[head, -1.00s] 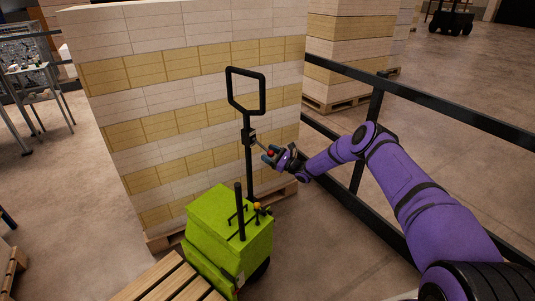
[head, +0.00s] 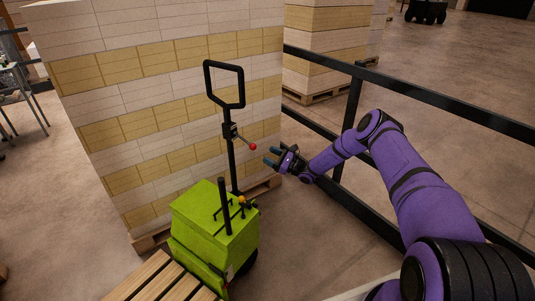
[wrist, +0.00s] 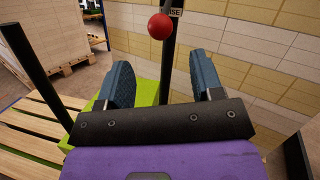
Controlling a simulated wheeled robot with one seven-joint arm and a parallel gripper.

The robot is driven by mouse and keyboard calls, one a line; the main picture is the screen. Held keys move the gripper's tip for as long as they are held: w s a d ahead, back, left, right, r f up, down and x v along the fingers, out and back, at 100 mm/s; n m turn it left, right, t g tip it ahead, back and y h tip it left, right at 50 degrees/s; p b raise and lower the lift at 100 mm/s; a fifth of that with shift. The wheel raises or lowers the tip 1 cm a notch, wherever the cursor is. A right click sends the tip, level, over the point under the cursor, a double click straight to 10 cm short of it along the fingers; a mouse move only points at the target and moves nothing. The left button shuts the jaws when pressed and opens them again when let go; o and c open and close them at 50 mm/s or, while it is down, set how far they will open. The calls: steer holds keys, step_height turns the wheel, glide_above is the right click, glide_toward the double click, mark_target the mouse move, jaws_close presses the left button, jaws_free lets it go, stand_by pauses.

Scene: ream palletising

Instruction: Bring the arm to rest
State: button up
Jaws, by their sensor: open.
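My purple arm (head: 425,200) reaches in from the right in the head view. My gripper (head: 270,156) is open and empty, a short way right of the pallet truck's black handle post. In the wrist view my gripper's two blue fingers (wrist: 162,85) stand apart with nothing between them. A lever with a red ball knob (head: 253,147) sticks out from the post, just beyond the fingertips and apart from them. The red knob also shows in the wrist view (wrist: 160,26), ahead of the fingers.
The green pallet truck (head: 205,225) stands below the post, by a wooden pallet (head: 160,280). A tall stack of reams (head: 150,110) rises behind it. A black railing (head: 430,95) runs behind and right of my arm. Open floor (head: 480,70) lies beyond the railing.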

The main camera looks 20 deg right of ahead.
steer(key=s+a+r+n+g, duration=0.3)
steer(key=r+n+g, duration=0.1)
steer(key=r, duration=0.5)
steer(key=s+a+r+n+g+h, duration=0.1)
steer(key=s+a+r+n+g, duration=0.3)
steer(key=r, duration=0.5)
steer(key=s+a+r+n+g, duration=0.25)
steer(key=r+n+g, duration=0.2)
steer(key=r, duration=0.45)
steer(key=s+r+n+g+h, duration=0.1)
steer(key=s+r+n+h, duration=0.3)
steer(key=s+r, duration=0.45)
steer(key=s+d+r+n+t+h, duration=0.1)
steer(key=s+r+n+h, duration=0.15)
steer(key=s+r, duration=0.55)
steer(key=s+d+r+n+h, duration=0.1)
steer(key=s+r+h, duration=0.3)
steer(key=s, duration=0.7)
steer(key=s+d+r+n+t+h, duration=0.1)
steer(key=s+d, duration=0.3)
steer(key=s, duration=0.6)
steer(key=s+d+r+n+t+h, duration=0.1)
steer(key=s+d+n+t+h, duration=0.1)
steer(key=s, duration=0.8)
steer(key=shift+d+r+t+h, duration=0.15)
steer(key=shift+d+t+h, duration=0.55)
steer(key=shift+d, duration=0.2)
